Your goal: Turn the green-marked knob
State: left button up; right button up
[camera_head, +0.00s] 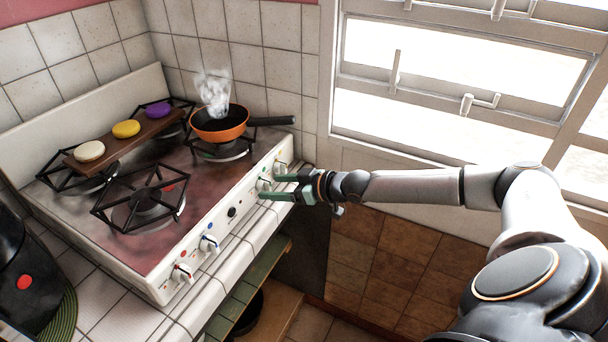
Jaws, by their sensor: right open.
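The green-marked knob (263,183) is on the white front panel of the stove (140,262), toward its right end. It is white and small in the view. My right gripper (269,188) reaches in from the right with its two green fingers apart, close to this knob. One finger is just above and right of the knob, the other below it. I cannot tell whether the fingers touch the knob. My left gripper is not in view.
A yellow-marked knob (279,167) sits just beyond the fingers. A black button (231,212), a blue-marked knob (209,243) and a red-marked knob (182,272) line the panel nearer me.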

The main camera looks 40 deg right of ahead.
jog(key=p+v, duration=0.1)
jog(key=v, duration=1)
jog(key=shift+r, duration=0.2)
dwell(0.7)
jog(key=s+a+f+m+g+h, duration=0.1)
jog(key=s+a+f, duration=0.7)
jog(key=a+f, duration=0.3)
jog(key=s+a+f+m+g+h, duration=0.1)
jog(key=s+a+f+g+h, duration=0.1)
jog(key=s+a+f, duration=0.6)
notch_tip(320, 180, down, 5)
jog(key=a, duration=0.2)
jog(key=shift+s+a, duration=0.35)
jog(key=shift+a, duration=0.05)
jog(key=shift+r, duration=0.1)
dwell(0.5)
